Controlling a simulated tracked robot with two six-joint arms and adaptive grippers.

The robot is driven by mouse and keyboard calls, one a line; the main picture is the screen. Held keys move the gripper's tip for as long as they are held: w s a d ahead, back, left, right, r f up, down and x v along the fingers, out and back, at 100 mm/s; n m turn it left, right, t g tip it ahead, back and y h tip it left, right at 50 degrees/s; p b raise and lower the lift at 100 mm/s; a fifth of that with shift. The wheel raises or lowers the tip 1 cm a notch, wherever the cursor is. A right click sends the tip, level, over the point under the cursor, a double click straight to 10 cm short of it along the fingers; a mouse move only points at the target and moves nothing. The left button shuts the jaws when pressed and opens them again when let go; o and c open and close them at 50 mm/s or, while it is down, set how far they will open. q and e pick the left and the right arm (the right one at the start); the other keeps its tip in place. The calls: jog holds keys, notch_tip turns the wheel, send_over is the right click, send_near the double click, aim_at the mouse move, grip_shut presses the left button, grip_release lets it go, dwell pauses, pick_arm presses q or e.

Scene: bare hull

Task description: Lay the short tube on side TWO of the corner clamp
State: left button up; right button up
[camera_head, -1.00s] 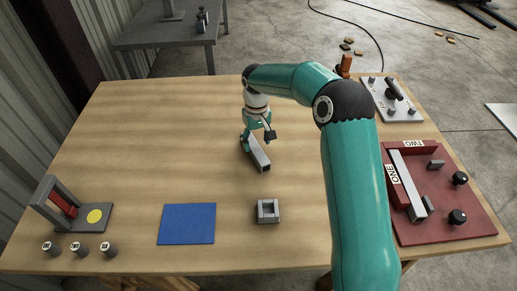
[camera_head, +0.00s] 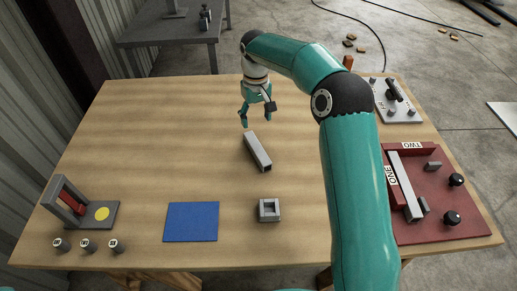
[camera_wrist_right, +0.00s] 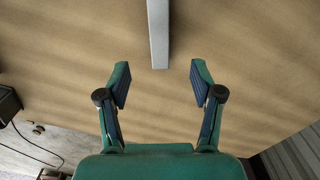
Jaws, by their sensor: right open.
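The short tube (camera_head: 258,153), a grey square tube, lies on the table and points toward the near side. Its end also shows in the right wrist view (camera_wrist_right: 158,35). My right gripper (camera_head: 257,117) is open and empty, just beyond the far end of the tube. In the right wrist view its fingers (camera_wrist_right: 160,80) are spread wide, with the tube's end ahead of the gap. The red corner clamp (camera_head: 452,208) is at the right of the table, with labels ONE and TWO. A pale longer tube (camera_head: 406,185) lies along side ONE. Side TWO (camera_head: 413,145) is at the back.
A blue mat (camera_head: 191,222) and a grey square block (camera_head: 269,210) lie near the front. A grey frame stand (camera_head: 100,214) and several small cylinders are at the left. A light plate with a black handle (camera_head: 397,102) is at the back right. The table's middle left is clear.

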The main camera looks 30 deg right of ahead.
send_over(257, 147)
notch_tip(257, 147, down, 8)
jog(key=shift+r+p, duration=0.2)
jog(key=shift+p, duration=0.15)
notch_tip(257, 147, down, 5)
jog(key=shift+s+r+p, duration=0.15)
jog(key=shift+p, duration=0.7)
jog(key=shift+f, duration=0.2)
jog(key=c, duration=1.2)
grip_shut()
